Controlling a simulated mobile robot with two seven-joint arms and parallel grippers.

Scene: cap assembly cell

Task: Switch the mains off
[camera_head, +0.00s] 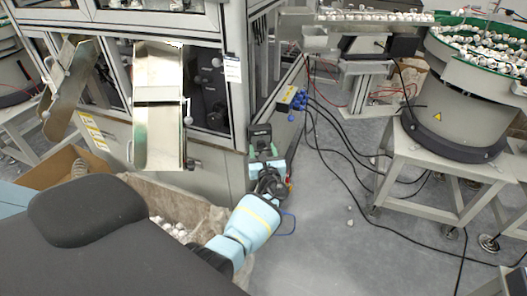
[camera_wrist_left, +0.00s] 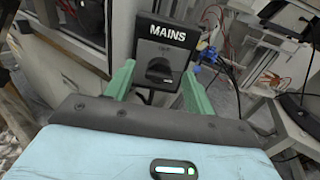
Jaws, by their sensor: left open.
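The mains switch (camera_wrist_left: 167,50) is a dark grey box marked MAINS, with a black rotary knob (camera_wrist_left: 160,71) below a small label that is too small to read surely. In the head view the switch box (camera_head: 260,137) is by the corner of the machine cabinet. My left gripper (camera_head: 267,156) is in front of it. In the left wrist view its green fingers (camera_wrist_left: 158,76) are open, one on each side of the knob, with nothing clearly gripped. Whether they touch the knob or box cannot be told. My right gripper is not in view.
The machine cabinet (camera_head: 215,165) with metal chutes (camera_head: 158,90) stands at the left. A yellow socket box (camera_head: 288,97) with blue plugs and black cables is behind the switch. A bowl feeder (camera_head: 455,105) stands at the right.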

